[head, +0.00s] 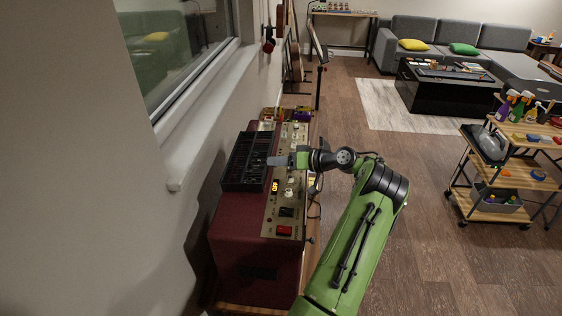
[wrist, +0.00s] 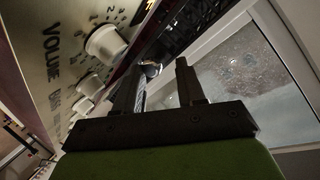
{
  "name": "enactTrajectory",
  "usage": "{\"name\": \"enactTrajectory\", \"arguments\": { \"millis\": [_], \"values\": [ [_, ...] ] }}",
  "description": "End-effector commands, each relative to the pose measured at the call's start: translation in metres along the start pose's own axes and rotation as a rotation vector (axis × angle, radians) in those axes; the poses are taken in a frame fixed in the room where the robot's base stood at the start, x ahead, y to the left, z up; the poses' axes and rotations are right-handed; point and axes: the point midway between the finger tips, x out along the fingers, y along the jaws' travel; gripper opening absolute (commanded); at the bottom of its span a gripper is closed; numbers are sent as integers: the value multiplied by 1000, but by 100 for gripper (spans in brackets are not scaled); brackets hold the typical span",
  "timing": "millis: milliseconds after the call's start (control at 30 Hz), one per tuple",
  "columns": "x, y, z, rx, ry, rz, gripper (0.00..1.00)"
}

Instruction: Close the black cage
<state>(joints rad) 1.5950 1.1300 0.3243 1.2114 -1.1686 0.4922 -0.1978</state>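The black cage (head: 247,158) is a dark slatted frame on the left part of the top of a maroon amplifier (head: 240,235), close to the wall. I cannot tell how its lid stands. My gripper (head: 271,160) is at the cage's right side, over the edge between cage and control panel; I cannot tell whether it touches. In the wrist view my gripper (wrist: 159,68) has its two fingers apart, with nothing clearly held between them. A small shiny round part shows beyond the fingers. Dark slats of the cage (wrist: 190,25) show past the fingertips.
The beige control panel (head: 288,190) has several knobs, a lit display and a red switch; a large white knob (wrist: 105,43) is near my gripper. The window sill (head: 205,115) borders the left. A wheeled cart (head: 510,170) stands right. Wooden floor between is free.

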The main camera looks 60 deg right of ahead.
Motion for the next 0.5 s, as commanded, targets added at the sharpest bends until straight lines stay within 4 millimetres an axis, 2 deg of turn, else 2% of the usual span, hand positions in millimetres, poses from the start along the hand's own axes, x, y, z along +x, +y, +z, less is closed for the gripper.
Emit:
{"name": "enactTrajectory", "arguments": {
  "millis": [300,367,500],
  "values": [
    [-4,0,-2,-3,4,1,47],
    [-11,0,-2,-2,6,3,47],
    [-45,0,-3,-4,9,4,47]
  ]
}}
